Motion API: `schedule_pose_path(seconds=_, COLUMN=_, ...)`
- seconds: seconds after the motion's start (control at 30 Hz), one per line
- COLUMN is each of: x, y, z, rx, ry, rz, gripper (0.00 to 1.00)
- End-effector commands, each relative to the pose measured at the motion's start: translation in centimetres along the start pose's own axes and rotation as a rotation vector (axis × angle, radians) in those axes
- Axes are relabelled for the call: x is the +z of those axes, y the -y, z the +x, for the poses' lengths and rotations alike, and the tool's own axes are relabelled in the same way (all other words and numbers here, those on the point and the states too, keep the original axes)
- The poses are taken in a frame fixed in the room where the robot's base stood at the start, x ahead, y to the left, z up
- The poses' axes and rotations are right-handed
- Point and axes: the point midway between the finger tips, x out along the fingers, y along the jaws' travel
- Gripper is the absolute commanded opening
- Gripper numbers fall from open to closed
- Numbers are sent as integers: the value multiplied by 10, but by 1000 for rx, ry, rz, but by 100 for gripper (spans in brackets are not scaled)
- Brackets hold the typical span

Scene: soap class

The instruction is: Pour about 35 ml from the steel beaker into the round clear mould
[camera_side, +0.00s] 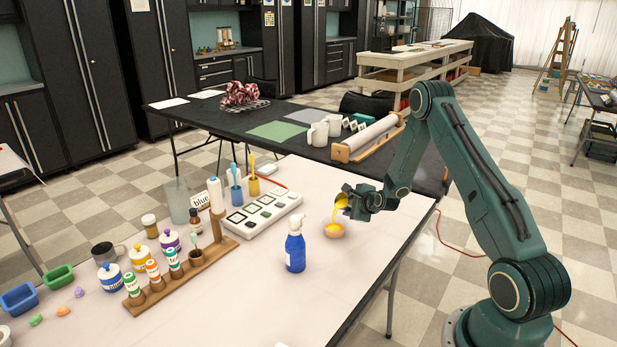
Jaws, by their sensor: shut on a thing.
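My gripper (352,203) is shut on a small beaker (341,201), which is tilted to the left. The beaker's mouth shows yellow inside, and its steel wall is mostly hidden by my gripper. A thin yellow stream (334,215) runs down from its lip. Below it the round mould (334,233) stands on the white table, small and pinkish at this size. Yellow liquid shows in the mould, and the stream falls into it. The exact level in the mould is too small to read.
A blue pump bottle (295,252) stands just left of the mould. A white tray with dark squares (262,214) and a wooden rack of bottles (180,275) lie farther left. The table front right of the bottle is clear.

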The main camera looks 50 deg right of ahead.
Motion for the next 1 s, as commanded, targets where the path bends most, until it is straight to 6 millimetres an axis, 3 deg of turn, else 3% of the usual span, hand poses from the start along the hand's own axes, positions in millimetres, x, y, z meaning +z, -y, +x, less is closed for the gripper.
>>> schedule_pose_path(seconds=1.0, x=2, y=3, z=-2, rx=-33, ry=-40, rz=-80, gripper=20)
